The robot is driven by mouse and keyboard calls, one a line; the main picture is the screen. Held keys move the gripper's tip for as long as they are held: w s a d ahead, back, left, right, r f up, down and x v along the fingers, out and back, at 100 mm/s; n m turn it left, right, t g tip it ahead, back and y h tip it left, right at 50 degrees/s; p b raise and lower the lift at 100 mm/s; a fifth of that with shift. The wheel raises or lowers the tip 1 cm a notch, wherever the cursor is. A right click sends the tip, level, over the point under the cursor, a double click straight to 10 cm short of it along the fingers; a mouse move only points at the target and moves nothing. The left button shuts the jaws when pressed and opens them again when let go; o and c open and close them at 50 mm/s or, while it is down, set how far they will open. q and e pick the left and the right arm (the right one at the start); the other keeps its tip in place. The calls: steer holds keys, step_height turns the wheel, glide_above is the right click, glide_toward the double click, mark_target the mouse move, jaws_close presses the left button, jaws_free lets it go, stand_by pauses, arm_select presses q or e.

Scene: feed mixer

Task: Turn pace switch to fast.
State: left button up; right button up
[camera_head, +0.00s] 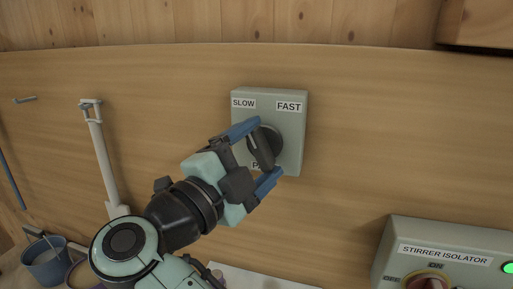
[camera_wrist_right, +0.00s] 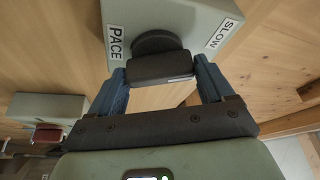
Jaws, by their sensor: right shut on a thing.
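The pace switch is a dark round knob with a raised grip bar (camera_wrist_right: 160,68) on a grey-green box (camera_head: 297,139) on the wooden wall. Its box has a SLOW label (camera_head: 243,103) at upper left and a FAST label (camera_head: 289,106) at upper right. The bar slants, its upper end leaning toward the SLOW side. A pale line shows on its right end in the wrist view. My right gripper (camera_head: 257,158) is shut on the bar, one blue finger at each end. My left gripper is not in view.
A stirrer isolator box (camera_head: 398,246) with a red knob and green light is at lower right. The wall right of the pace box is bare.

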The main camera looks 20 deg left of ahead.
steer(key=m+g, duration=0.1)
steer(key=m, duration=0.1)
steer(key=m+p, duration=0.1)
steer(key=m, duration=0.1)
steer(key=shift+r+m+g, duration=0.1)
steer(key=shift+m+g, duration=0.3)
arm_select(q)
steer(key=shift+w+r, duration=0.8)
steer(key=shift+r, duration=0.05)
arm_select(e)
steer(key=shift+c, duration=0.3)
steer(key=shift+m, duration=0.3)
steer(key=shift+c, duration=0.2)
steer(key=o, duration=1)
steer(key=shift+d, duration=0.1)
steer(key=shift+s, duration=0.1)
